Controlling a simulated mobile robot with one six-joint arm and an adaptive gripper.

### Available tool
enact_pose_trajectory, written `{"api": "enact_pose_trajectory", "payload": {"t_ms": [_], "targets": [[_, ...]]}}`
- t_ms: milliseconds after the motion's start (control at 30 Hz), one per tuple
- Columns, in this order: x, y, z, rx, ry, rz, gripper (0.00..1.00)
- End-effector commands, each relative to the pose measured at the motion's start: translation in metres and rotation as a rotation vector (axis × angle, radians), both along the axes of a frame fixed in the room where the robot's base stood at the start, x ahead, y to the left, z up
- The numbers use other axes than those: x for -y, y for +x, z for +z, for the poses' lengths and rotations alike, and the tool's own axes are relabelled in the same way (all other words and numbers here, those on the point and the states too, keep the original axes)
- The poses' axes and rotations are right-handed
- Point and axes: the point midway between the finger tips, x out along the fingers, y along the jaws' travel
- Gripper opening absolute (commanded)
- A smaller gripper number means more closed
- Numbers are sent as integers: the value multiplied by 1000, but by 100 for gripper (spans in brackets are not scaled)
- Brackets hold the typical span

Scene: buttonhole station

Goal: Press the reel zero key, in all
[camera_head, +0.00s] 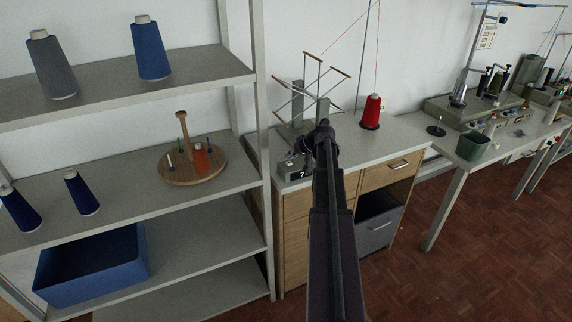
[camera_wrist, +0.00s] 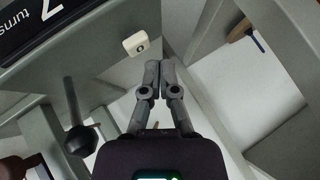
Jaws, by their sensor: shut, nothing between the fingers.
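My gripper (camera_wrist: 159,64) is shut and empty. Its fingertips are just right of and below the key in that view, with a small gap in the picture; the depth between them is hard to tell. In the head view the counter box (camera_head: 294,167) with its "7" display stands on the cabinet top. The key cannot be made out there, and my arm hides the fingers.
The reel's wooden-tipped arms (camera_head: 322,77) rise behind the counter. A red thread cone (camera_head: 371,112) stands to the right on the cabinet top. A dark knobbed lever (camera_wrist: 78,135) is left of my fingers. The shelf upright (camera_head: 262,150) is close on the left.

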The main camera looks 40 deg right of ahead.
Motion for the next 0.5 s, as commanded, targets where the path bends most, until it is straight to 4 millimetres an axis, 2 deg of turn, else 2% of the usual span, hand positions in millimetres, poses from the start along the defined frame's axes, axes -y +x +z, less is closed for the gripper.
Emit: {"api": "enact_pose_trajectory", "payload": {"t_ms": [500], "targets": [[1, -2, -6, 0, 1, -1, 0]]}}
